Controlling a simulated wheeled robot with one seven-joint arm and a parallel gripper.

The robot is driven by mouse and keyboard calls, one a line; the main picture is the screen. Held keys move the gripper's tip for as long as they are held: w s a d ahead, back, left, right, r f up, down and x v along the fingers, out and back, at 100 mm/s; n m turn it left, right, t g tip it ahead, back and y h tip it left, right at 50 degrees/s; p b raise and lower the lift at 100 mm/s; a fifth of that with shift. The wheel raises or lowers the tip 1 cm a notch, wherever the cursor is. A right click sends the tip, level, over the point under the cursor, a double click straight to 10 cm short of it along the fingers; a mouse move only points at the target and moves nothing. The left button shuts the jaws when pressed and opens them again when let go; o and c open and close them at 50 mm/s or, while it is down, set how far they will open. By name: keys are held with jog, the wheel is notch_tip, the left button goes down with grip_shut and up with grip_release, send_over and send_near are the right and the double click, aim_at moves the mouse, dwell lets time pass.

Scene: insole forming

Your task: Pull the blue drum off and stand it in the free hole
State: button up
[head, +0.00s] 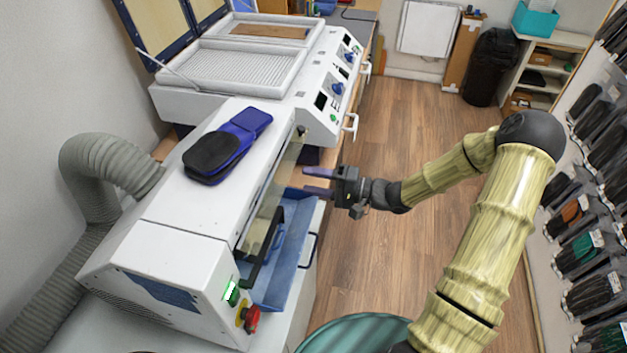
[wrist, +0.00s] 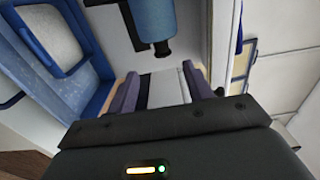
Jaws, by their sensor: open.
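The blue drum (wrist: 152,18) shows at the top of the wrist view, inside a white housing, with a dark piece at its lower end. The view's top edge cuts it off. My gripper (head: 306,181) is open beside the right side of the white machine (head: 185,222). In the wrist view the two purple fingers of my gripper (wrist: 160,74) stand apart with nothing between them. The drum lies ahead of the fingers, apart from them. I cannot make out the drum clearly in the head view. No free hole can be made out in either view.
A blue tray (head: 298,225) lies along the machine's open side, below my gripper. A blue and black insole pair (head: 225,147) lies on the machine's top. A red stop button (head: 251,318) sits at its near corner. The wooden floor (head: 400,130) to the right is clear.

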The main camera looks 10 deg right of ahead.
jog(key=shift+a, duration=0.15)
jog(key=b+x, duration=0.2)
jog(key=x, duration=0.8)
jog(key=shift+a, duration=0.35)
dwell(0.3)
jog(key=shift+w, duration=0.15)
jog(key=shift+c, duration=0.2)
grip_shut()
jog(key=shift+w, duration=0.15)
